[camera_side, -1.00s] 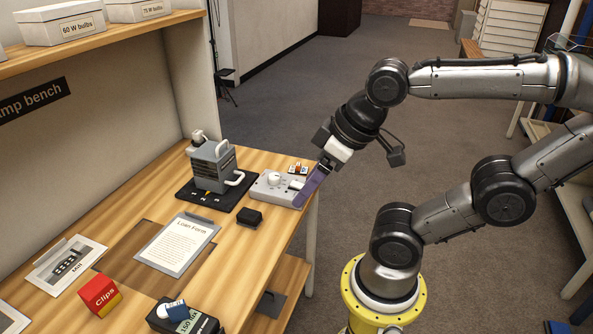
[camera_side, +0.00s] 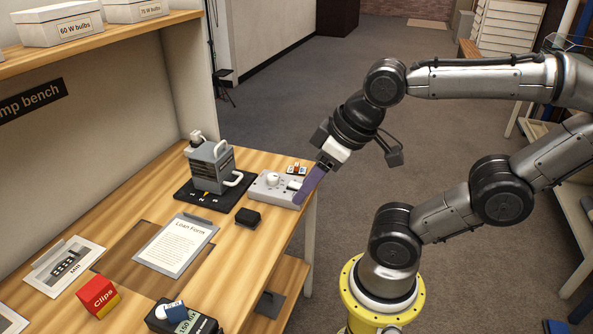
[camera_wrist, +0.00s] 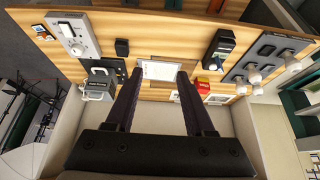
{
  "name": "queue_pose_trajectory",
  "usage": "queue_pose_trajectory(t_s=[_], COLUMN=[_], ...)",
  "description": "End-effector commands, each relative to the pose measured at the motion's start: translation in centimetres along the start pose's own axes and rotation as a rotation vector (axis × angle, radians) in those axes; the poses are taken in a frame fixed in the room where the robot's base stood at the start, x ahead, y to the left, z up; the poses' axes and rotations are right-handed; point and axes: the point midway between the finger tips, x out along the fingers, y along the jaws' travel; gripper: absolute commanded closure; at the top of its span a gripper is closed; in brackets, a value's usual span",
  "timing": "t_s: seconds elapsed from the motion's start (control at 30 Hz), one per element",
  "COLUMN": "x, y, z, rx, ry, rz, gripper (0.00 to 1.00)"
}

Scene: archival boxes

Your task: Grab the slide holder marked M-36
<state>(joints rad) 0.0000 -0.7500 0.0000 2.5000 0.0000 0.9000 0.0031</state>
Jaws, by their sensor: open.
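No marking M-36 can be read in either view, so I cannot tell which thing is the slide holder. A small white piece with orange and dark patches (camera_side: 297,169) lies at the bench's far right corner, behind the grey control box; it also shows at the upper left of the wrist view (camera_wrist: 41,32). My gripper (camera_side: 301,199) is open and empty, with its dark purple fingers pointing down at the bench's right edge, in front of part of the control box. In the wrist view its two fingers (camera_wrist: 157,76) stand apart, with the loan form seen between them.
The grey control box (camera_side: 268,189) has knobs on top. A grey finned device (camera_side: 211,167) stands on a black base left of it. A small black block (camera_side: 247,217), the loan form (camera_side: 176,246), a red Clips box (camera_side: 98,295) and a meter (camera_side: 187,321) lie nearer.

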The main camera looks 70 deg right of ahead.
Motion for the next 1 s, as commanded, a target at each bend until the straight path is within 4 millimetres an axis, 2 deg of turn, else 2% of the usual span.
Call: queue_pose_trajectory(t_s=[0.1, 0.17, 0.37, 0.53, 0.67, 0.8, 0.9, 1.0], x=[-0.2, -1.3, -3.5, -3.2, -1.5, 1.3, 4.0, 6.9], y=[0.0, 0.0, 1.0, 4.1, 8.1, 13.6, 18.2, 23.3], z=[0.0, -1.2, -7.5, -13.7, -18.1, -21.5, -22.8, -22.9], rx=[0.05, 0.085, 0.247, 0.433, 0.587, 0.75, 0.863, 0.973], ry=[-0.008, 0.017, 0.022, -0.016, -0.058, -0.105, -0.143, -0.185], rz=[0.0, -0.001, 0.021, 0.074, 0.124, 0.178, 0.216, 0.252], gripper=[0.46, 0.46, 0.46, 0.46, 0.46, 0.46, 0.46, 0.46])
